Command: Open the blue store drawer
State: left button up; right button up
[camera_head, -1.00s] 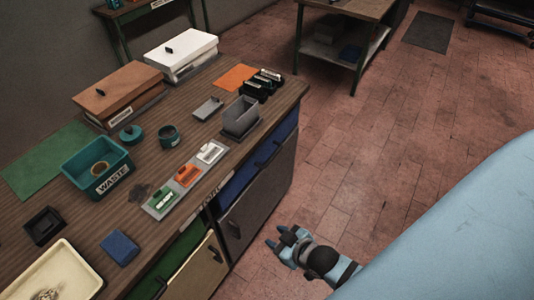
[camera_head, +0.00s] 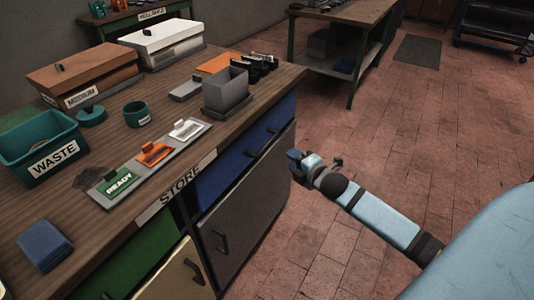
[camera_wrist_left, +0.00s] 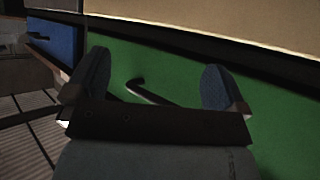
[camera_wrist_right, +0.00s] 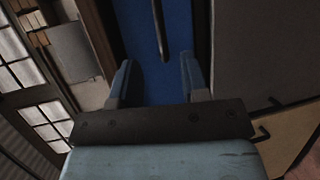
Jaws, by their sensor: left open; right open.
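The blue store drawer (camera_head: 240,160) is in the upper right of the bench front, below the STORE label, and looks shut. Its dark bar handle (camera_head: 262,144) faces the aisle. My right gripper (camera_head: 315,162) is open and empty, a little to the right of the drawer front and apart from it. In the right wrist view the blue drawer (camera_wrist_right: 176,62) lies beyond the open fingers (camera_wrist_right: 158,82), with the handle (camera_wrist_right: 160,28) above the gap between them. My left gripper (camera_wrist_left: 155,85) is open, facing the green drawer front (camera_wrist_left: 175,75) and its dark handle (camera_wrist_left: 150,93); the head view does not show it.
A grey cupboard door (camera_head: 245,225) is below the blue drawer. The bench top holds a WASTE bin (camera_head: 42,148), a three-colour card strip (camera_head: 152,160) and a grey open box (camera_head: 226,92).

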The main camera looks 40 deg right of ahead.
aim_at(269, 142)
jog(key=w, duration=0.4)
jog(key=w+f+b, duration=0.1)
jog(key=w, duration=0.4)
jog(key=w+f+b, duration=0.1)
jog(key=w, duration=0.3)
jog(key=shift+w+f, duration=0.15)
jog(key=shift+f, duration=0.05)
grip_shut()
